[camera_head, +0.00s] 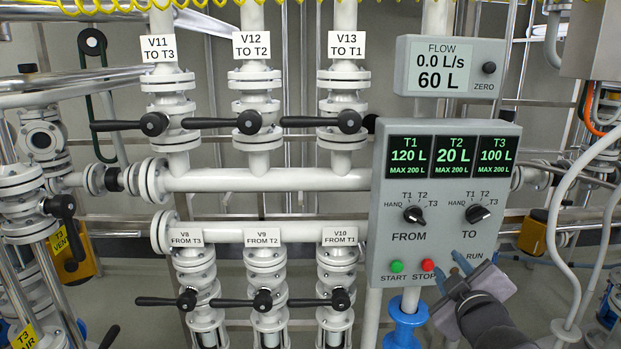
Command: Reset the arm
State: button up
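My gripper (451,272) is at the lower right, in front of the lower edge of the grey control panel (382,185). Its two blue fingertips stand apart with nothing between them. They are just right of the red STOP button (428,265) in the picture; whether they touch the panel I cannot tell. My dark wrist comes up from the bottom edge. The green START button (397,266), the FROM knob (414,214) and the TO knob (478,213) are uncovered. The RUN label is partly visible above the gripper.
Valves V11 (154,124), V12 (249,123) and V13 (349,121) have black levers lying horizontal. V8 (187,300), V9 (263,301) and V10 (340,300) have horizontal levers too. The flow display (443,68) reads 0.0 L/s and 60 L. A white hose (553,220) hangs at right.

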jog(key=s+d+f+m+g+h, duration=0.1)
jog(key=s+d+f+m+g, duration=0.1)
jog(key=s+f+m+g, duration=0.35)
jog(key=s+d+f+m+g, duration=0.25)
jog(key=s+f, duration=0.35)
jog(key=f, duration=0.4)
jog(key=s+a+f+g+y, duration=0.2)
jog(key=s+a+f+g, duration=0.3)
jog(key=a, duration=0.4)
jog(key=s+a+f+g+y, duration=0.2)
jog(key=s+a+f, duration=0.45)
jog(key=a, duration=0.25)
notch_tip(320, 180, up, 16)
jog(key=p, duration=1.6)
jog(key=shift+f, duration=0.25)
jog(key=shift+w, duration=0.1)
